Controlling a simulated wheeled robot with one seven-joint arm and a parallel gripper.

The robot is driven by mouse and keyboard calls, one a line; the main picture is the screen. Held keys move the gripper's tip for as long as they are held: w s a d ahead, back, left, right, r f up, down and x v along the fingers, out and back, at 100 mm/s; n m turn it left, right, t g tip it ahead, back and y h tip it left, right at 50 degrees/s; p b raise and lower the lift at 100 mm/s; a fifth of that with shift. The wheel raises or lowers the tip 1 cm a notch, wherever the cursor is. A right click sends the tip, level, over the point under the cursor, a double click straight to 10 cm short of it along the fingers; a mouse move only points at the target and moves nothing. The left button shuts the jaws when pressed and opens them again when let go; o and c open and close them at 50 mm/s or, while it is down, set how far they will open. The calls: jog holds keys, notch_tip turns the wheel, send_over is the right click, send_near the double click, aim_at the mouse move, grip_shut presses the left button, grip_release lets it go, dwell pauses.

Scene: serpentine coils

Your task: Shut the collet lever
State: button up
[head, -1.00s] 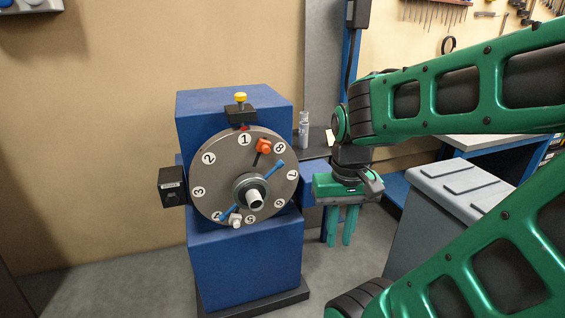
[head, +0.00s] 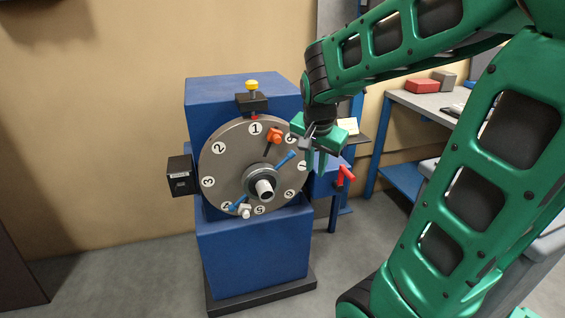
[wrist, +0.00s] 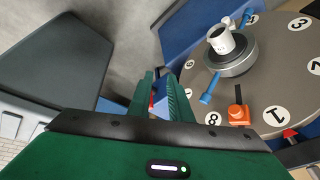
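The frames do not make clear which handle is the collet lever. A red-handled lever (head: 344,176) stands on the blue box at the machine's right side. Blue rods (head: 285,160) and an orange-topped lever (head: 273,136) are on the grey numbered dial (head: 231,170), around and above its central spindle (head: 264,188). My gripper (head: 315,168) points down just right of the dial, up and left of the red-handled lever. It is open and empty. In the wrist view a bit of red shows between my fingers (wrist: 162,85), beyond them; the rods (wrist: 207,93) and orange top (wrist: 238,115) are to the right.
The blue machine (head: 255,250) stands on a dark base. A black box (head: 181,176) juts from its left side, and a yellow knob (head: 252,85) tops it. A bench with a red box (head: 421,86) is behind at the right. The floor at the front left is clear.

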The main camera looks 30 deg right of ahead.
aim_at(285, 159)
jog(key=w+a+r+m+t+h, duration=0.15)
jog(key=w+m, duration=0.25)
jog(key=w, duration=0.8)
jog(key=shift+t+y, duration=0.25)
jog(key=shift+t, duration=0.1)
jog(key=x, duration=1)
jog(key=shift+w+a+f, duration=0.15)
jog(key=shift+a+f, duration=0.05)
jog(key=shift+f, duration=0.1)
jog(key=shift+c, duration=0.6)
grip_shut()
